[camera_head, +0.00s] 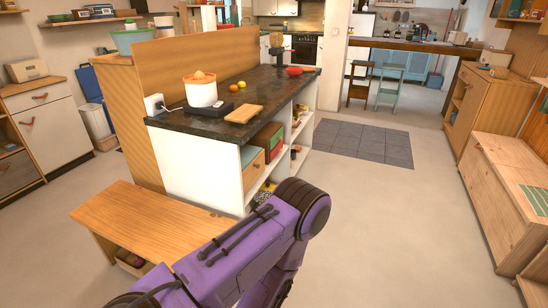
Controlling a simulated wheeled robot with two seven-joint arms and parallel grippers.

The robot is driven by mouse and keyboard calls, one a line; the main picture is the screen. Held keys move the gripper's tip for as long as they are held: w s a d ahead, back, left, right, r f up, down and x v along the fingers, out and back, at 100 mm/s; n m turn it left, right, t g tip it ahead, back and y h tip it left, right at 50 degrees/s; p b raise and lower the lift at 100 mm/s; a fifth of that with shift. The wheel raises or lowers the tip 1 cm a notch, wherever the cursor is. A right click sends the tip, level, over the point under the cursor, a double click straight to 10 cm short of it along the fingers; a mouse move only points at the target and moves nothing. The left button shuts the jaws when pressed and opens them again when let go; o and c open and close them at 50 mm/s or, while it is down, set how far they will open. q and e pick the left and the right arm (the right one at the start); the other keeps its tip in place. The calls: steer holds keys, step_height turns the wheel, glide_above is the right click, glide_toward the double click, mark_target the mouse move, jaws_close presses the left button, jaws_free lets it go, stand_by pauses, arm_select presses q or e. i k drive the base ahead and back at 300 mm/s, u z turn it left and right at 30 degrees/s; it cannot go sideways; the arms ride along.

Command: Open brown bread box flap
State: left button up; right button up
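I cannot tell for certain which thing is the brown bread box. A beige box with a small brown handle (27,69) sits on the cabinet at the far left and looks shut. A light brown box with a green top (253,170) stands in the open shelf under the dark counter, with a red box (271,141) behind it. A purple arm of mine reaches in from the bottom middle. Its gripper does not show, and neither does the other gripper.
A dark-topped counter (210,122) carries an orange-topped white juicer (202,92) and a wooden board (243,114). A low wooden bench (140,222) stands before it. Wooden cabinets (505,165) line the right. The floor between (375,215) is free.

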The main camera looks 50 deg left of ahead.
mark_target(251, 174)
steer(key=u, duration=0.4)
steer(key=i, duration=1.05)
steer(key=u, duration=1.5)
steer(key=i, duration=0.7)
steer(key=u, duration=0.6)
